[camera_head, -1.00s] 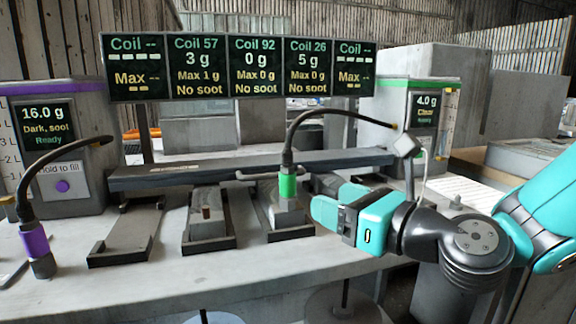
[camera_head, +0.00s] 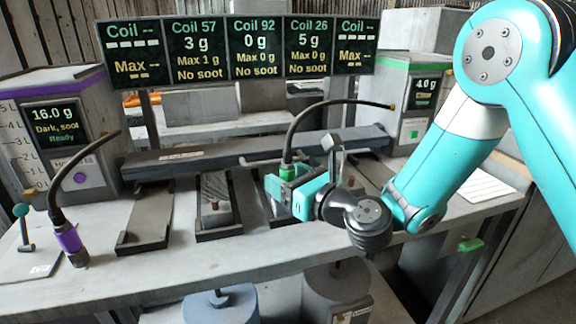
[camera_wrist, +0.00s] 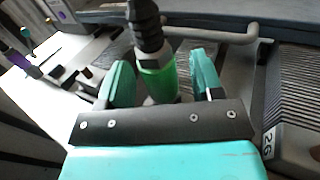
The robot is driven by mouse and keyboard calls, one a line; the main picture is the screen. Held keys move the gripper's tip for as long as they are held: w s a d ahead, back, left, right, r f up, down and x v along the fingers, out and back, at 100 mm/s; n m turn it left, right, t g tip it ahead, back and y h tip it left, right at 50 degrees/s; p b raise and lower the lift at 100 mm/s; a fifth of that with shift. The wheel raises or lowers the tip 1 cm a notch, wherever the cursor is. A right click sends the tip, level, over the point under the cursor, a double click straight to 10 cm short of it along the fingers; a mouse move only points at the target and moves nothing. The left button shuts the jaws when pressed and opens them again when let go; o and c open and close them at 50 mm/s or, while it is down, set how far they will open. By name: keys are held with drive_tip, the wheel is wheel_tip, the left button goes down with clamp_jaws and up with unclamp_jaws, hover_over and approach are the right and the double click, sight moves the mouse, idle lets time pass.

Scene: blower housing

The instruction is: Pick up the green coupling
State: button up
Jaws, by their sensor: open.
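The green coupling (camera_head: 288,172) hangs on the end of a black hose above the third slot from the left in the head view. In the wrist view the green coupling (camera_wrist: 158,78) stands between my two teal fingers, with the ribbed black hose rising from its top. My gripper (camera_head: 284,186) is open. In the wrist view my gripper (camera_wrist: 163,76) has one finger on each side of the coupling. The left finger looks close to it and a gap shows on the right. The coupling's lower end is partly hidden by my gripper.
A purple coupling (camera_head: 68,240) on another hose stands at the left. Display panels (camera_head: 240,46) hang behind the slots. A dispenser with a purple band (camera_head: 60,130) is at left, one with a green band (camera_head: 415,100) at right. A dark bar (camera_head: 190,160) runs behind the slots.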

drive_tip(key=shift+p+x, duration=0.4)
drive_tip(key=shift+x, duration=0.45)
clamp_jaws()
wheel_tip(320, 180, up, 20)
drive_tip(key=p, duration=1.1)
